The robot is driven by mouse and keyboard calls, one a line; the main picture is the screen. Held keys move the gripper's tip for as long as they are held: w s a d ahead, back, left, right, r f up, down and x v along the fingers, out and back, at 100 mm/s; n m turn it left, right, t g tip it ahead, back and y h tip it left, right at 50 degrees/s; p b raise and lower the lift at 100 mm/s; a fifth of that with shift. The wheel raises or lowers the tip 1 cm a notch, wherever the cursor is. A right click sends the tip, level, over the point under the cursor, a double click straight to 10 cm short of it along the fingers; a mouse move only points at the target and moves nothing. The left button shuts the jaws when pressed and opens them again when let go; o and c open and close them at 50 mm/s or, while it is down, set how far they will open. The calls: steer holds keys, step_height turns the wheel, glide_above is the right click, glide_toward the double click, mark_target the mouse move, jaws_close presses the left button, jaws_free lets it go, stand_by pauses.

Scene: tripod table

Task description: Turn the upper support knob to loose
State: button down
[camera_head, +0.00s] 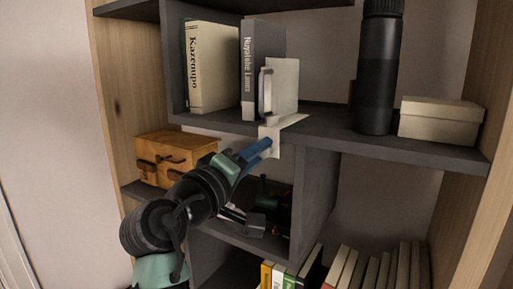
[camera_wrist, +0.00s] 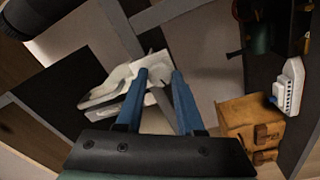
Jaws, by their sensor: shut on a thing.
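A white support (camera_head: 285,84) is clamped over the front edge of the middle shelf. Its upright plate stands above the board and its lower part hangs in front of the edge. A slim grey-and-white piece (camera_head: 265,92) stands against the plate. My gripper (camera_head: 266,146) reaches up from the lower left, with its blue fingers at the lower part of the support. In the wrist view my gripper (camera_wrist: 159,76) is closed on a small pale knob of the white support (camera_wrist: 112,88). The fingers hide most of the knob, so its turn cannot be told.
Two books (camera_head: 262,65) stand left of the support. A dark bottle (camera_head: 379,75) and a pale box (camera_head: 440,120) are to its right. A wooden case (camera_head: 175,155) and a small ship model (camera_wrist: 289,88) are on the lower shelf. A vertical divider (camera_head: 314,195) stands below, right of my gripper.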

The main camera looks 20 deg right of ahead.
steer(key=shift+n, duration=0.5)
steer(key=c, duration=0.5)
jaws_free()
steer(key=b+v, duration=0.5)
steer(key=v, duration=0.8)
steer(key=shift+d, duration=0.1)
steer(key=shift+b, duration=0.3)
